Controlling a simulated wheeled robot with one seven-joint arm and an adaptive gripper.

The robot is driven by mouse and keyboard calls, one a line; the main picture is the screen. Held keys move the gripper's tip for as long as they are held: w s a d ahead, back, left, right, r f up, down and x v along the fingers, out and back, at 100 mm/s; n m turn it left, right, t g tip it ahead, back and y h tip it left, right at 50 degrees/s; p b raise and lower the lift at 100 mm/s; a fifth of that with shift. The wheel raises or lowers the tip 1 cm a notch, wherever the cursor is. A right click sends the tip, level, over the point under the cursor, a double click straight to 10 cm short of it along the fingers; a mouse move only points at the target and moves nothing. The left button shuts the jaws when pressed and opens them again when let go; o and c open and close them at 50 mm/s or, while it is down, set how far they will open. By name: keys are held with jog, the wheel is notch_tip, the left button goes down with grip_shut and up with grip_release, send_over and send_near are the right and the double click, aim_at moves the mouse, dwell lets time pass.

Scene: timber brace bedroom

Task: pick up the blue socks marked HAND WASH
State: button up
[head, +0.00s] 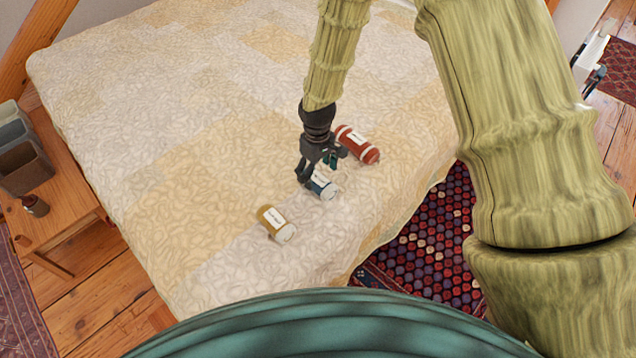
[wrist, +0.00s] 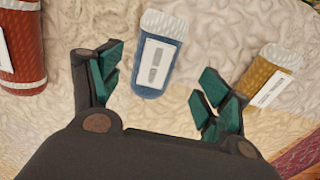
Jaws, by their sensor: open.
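The blue socks (head: 322,186) are a small roll with a white end and a white label, lying on the bed. They also show in the wrist view (wrist: 145,89), ahead of and between my fingers; the label writing is too small to read. My gripper (head: 318,172) is open and low over the bed at the blue roll, partly covering it. In the wrist view my gripper (wrist: 155,85) has its teal finger pads wide apart, with nothing between them but bedspread and the near end of the blue roll.
A red roll (head: 357,144) lies close behind my gripper; it shows at the left of the wrist view (wrist: 22,45). A mustard roll (head: 276,223) lies nearer, at the wrist view's right (wrist: 268,78). The quilted bed (head: 180,110) is otherwise clear. A wooden bedside table (head: 52,215) stands left.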

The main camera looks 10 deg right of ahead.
aim_at(319, 179)
jog(key=shift+w+d+f+p, duration=0.15)
jog(key=shift+f+p, duration=0.1)
jog(key=shift+f, duration=1.05)
jog(key=shift+w+d+f+p, duration=0.1)
jog(key=shift+f+p, duration=0.1)
jog(key=shift+f, duration=1.1)
jog(key=c, duration=1.1)
